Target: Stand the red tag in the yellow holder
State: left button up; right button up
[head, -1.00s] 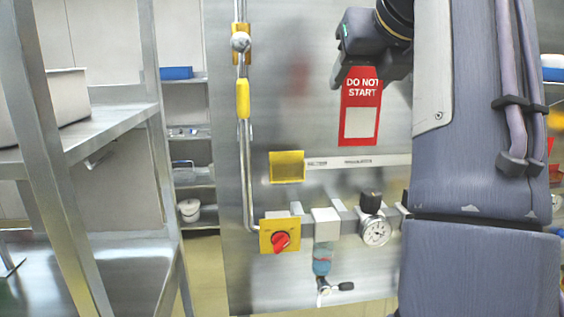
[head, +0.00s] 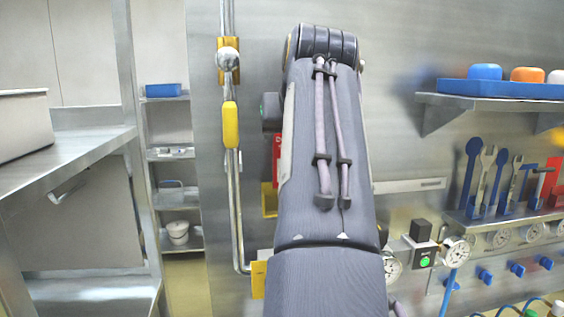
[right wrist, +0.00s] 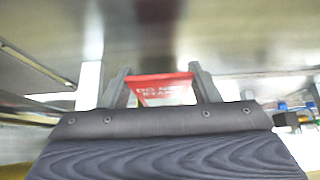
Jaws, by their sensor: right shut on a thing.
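The red tag shows as a narrow strip (head: 276,148) left of my right arm in the head view; the arm hides the rest. In the right wrist view the tag (right wrist: 165,90), with blurred white lettering, sits between the two fingers of my right gripper (right wrist: 160,76), which is shut on it. The yellow holder (head: 268,201) is on the steel panel, a little below the tag in the head view. Only its left part shows beside my arm. Whether tag and holder touch cannot be told. My left gripper is not in view.
A steel pipe with a yellow sleeve (head: 230,124) runs down the panel to the left. A yellow plate (head: 258,280) sits below, partly hidden. Right of my arm are a gauge (head: 456,250), a tool rack (head: 505,215) and a shelf with a blue tray (head: 500,89).

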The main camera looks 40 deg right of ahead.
jog(key=f, duration=0.1)
jog(key=w+f, duration=0.1)
jog(key=f, duration=0.1)
jog(key=w+f, duration=0.1)
jog(key=f, duration=0.1)
jog(key=shift+a+f, duration=0.1)
jog(key=shift+f, duration=0.1)
jog(key=shift+f, duration=0.15)
jog(key=o, duration=1)
jog(key=shift+o, duration=0.2)
